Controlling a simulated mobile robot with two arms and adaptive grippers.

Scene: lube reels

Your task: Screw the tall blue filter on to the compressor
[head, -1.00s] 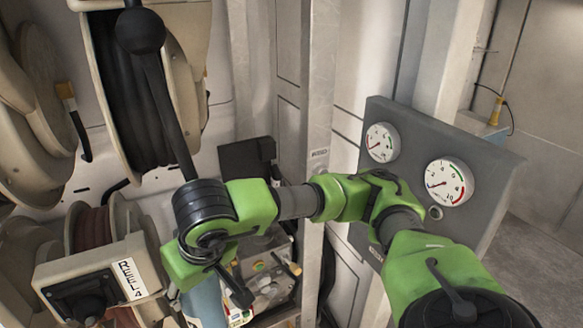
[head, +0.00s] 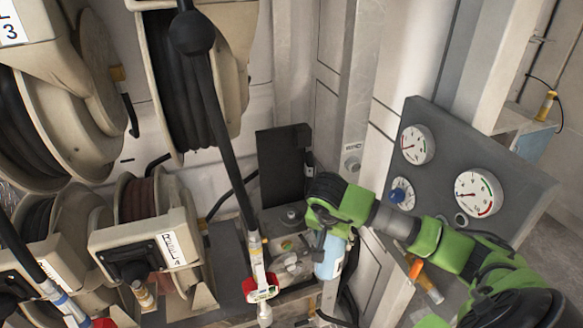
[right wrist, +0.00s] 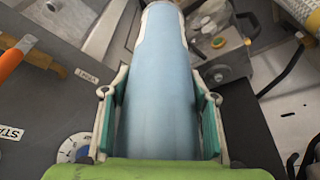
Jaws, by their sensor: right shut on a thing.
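The tall blue filter (head: 328,260) is a light blue cylinder with a pale end. My right gripper (right wrist: 158,115) is shut on it, with one finger on each side of its body in the right wrist view (right wrist: 160,75). In the head view the filter hangs below my right wrist, roughly upright, beside a grey unit (head: 290,262) with a green button, which may be the compressor. That unit also shows in the right wrist view (right wrist: 218,62), beyond and to the right of the filter. My left gripper is not in view.
A gauge panel (head: 432,205) stands close to my right arm. Hose reels (head: 195,85) fill the left. A black hose with a red-handled nozzle (head: 262,290) hangs just left of the filter. An orange-handled tool (head: 424,280) is below the panel.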

